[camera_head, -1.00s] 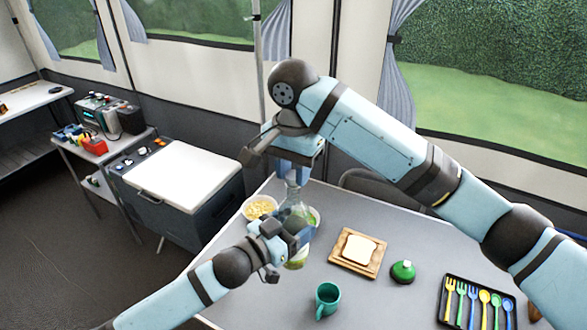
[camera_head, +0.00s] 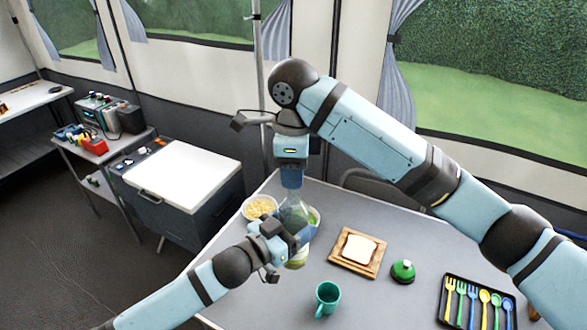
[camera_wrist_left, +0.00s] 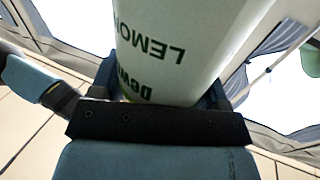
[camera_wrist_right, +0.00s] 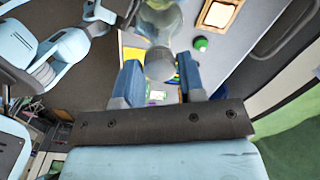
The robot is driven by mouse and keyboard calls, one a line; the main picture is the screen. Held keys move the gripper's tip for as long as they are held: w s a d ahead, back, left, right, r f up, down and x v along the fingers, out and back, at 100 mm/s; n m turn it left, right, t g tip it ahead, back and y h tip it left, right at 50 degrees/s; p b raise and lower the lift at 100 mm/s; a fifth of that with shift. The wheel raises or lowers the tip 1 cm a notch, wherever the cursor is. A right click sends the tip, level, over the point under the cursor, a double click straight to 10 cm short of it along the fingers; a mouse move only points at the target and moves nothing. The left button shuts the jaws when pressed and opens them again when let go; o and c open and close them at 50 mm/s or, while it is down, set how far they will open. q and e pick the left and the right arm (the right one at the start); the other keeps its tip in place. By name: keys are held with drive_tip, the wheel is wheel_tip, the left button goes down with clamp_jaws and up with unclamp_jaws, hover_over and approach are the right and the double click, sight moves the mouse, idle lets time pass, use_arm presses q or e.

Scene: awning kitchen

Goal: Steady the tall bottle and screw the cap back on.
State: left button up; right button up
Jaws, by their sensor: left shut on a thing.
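The tall clear bottle (camera_head: 293,213) stands upright on the table, with a pale label reading "LEMON" (camera_wrist_left: 185,45) in the left wrist view. My left gripper (camera_head: 290,240) is shut around its labelled lower body. My right gripper (camera_head: 291,182) points down over the bottle's top. In the right wrist view, a round grey cap (camera_wrist_right: 160,64) lies between its two blue fingers (camera_wrist_right: 160,82), in line with the bottle. Whether the fingers touch the cap is unclear. The head view hides the cap behind the right gripper.
A bowl of yellow food (camera_head: 259,207) stands just left of the bottle, and another bowl (camera_head: 315,217) sits partly hidden behind it. Bread on a board (camera_head: 357,252), a green round object (camera_head: 403,271), a teal mug (camera_head: 327,297) and a cutlery tray (camera_head: 477,304) lie to the right.

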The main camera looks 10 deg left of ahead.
drive_tip(key=shift+o, duration=1.4)
drive_tip(key=shift+r, duration=0.1)
drive_tip(key=shift+r, duration=2.2)
drive_tip(key=shift+c, duration=0.4)
drive_tip(key=shift+n, duration=0.3)
